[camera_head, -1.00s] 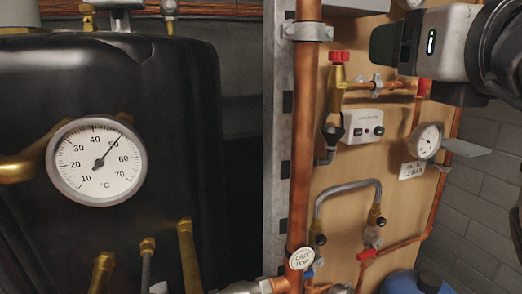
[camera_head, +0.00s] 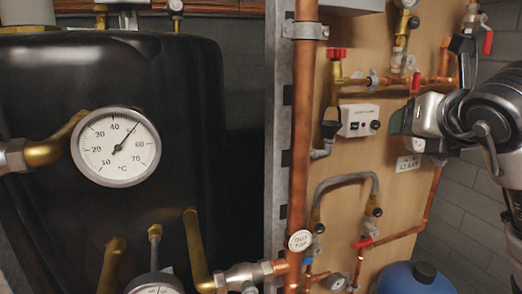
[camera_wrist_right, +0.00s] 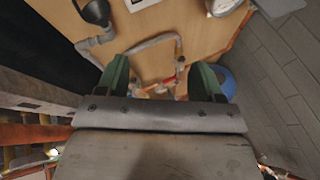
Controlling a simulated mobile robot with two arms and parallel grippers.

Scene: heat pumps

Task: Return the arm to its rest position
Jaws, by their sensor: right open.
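My right arm comes in from the right edge in the head view. Its gripper (camera_head: 397,119) has green fingers and is in front of the wooden panel (camera_head: 352,165), right of a small white control box (camera_head: 357,120). In the right wrist view the two green fingers of the right gripper (camera_wrist_right: 160,80) stand apart with nothing between them. Pipes and the panel show beyond them. My left gripper is not in view.
A black tank (camera_head: 190,120) with a round thermometer (camera_head: 116,147) stands at left. A copper pipe (camera_head: 302,120) runs upright beside the panel. Valves with red handles (camera_head: 337,54) are on the panel. A blue vessel (camera_head: 400,278) is at bottom right, near a grey block wall (camera_head: 447,212).

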